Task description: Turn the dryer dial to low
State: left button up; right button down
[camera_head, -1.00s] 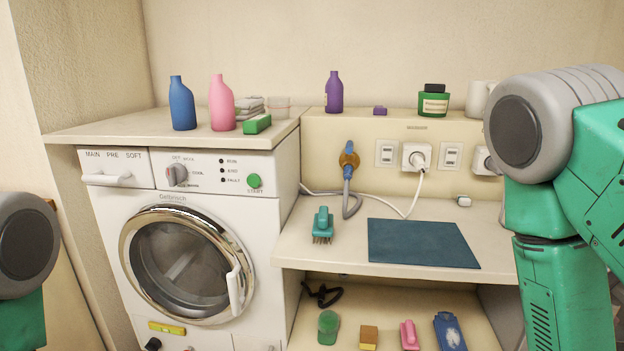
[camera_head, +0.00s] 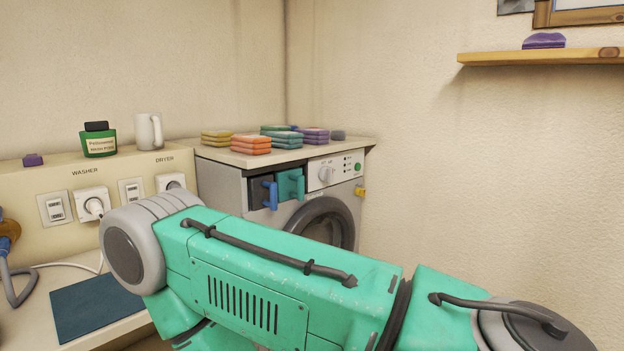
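The dryer (camera_head: 228,190) is a front-loading machine with a dark round door, standing in the corner to the right of the counter. Its dial (camera_head: 326,174) is a pale round knob on the white control panel, left of several small indicators and a green button (camera_head: 357,167). The dial's setting is too small to read. My green arm crosses the lower middle of the view and hides the lower part of the dryer. Neither gripper shows in this view.
Stacks of folded cloths (camera_head: 251,146) lie on the dryer top. A wall shelf (camera_head: 540,57) is at upper right. Sockets, a green jar (camera_head: 99,140) and a white mug (camera_head: 149,131) are at left.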

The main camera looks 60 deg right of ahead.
aim_at(326, 173)
jog(key=z, duration=2.1)
